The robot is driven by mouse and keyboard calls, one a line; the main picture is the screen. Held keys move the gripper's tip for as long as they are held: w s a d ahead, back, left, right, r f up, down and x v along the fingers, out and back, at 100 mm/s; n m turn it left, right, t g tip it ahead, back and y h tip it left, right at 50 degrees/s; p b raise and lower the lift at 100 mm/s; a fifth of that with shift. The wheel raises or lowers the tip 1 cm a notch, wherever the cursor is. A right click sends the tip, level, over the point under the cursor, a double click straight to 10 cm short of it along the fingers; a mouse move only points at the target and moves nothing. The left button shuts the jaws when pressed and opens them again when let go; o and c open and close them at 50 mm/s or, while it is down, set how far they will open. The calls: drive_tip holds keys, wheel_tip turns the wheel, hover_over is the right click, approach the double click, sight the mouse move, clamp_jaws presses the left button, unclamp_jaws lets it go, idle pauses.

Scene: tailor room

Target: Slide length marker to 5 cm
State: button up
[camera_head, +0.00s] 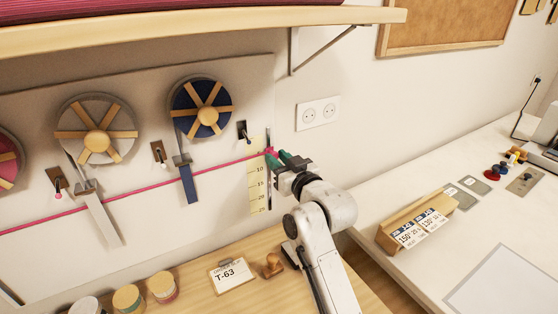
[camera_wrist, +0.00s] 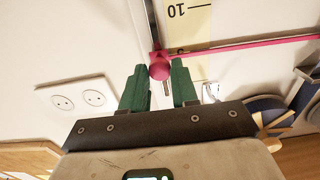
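The length marker (camera_head: 268,151) is a pink knob on a dark vertical rail, with a pink line running left from it across the wall panel. The pale yellow scale (camera_head: 259,195) beside the rail reads 10 to 25 downward. The pink line crosses it just above the 10; I cannot read a 5. My gripper (camera_head: 279,154) is at the marker, with green fingers. In the wrist view the fingers (camera_wrist: 158,78) are apart, with the knob (camera_wrist: 159,68) at the gap between their tips. I cannot tell whether they touch it.
Ribbon reels (camera_head: 203,107) with hanging strips and small levers are on the panel left of the scale. A wooden shelf (camera_head: 200,35) overhangs above. On the bench below are a T-63 card (camera_head: 231,276), a wooden stamp (camera_head: 272,264) and several spools. A wall socket (camera_head: 318,113) is to the right.

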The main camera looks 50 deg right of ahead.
drive_tip(key=o, duration=0.4)
drive_tip(key=shift+b+v, duration=1.3)
drive_tip(key=shift+v, duration=4.1)
drive_tip(key=shift+s, duration=0.1)
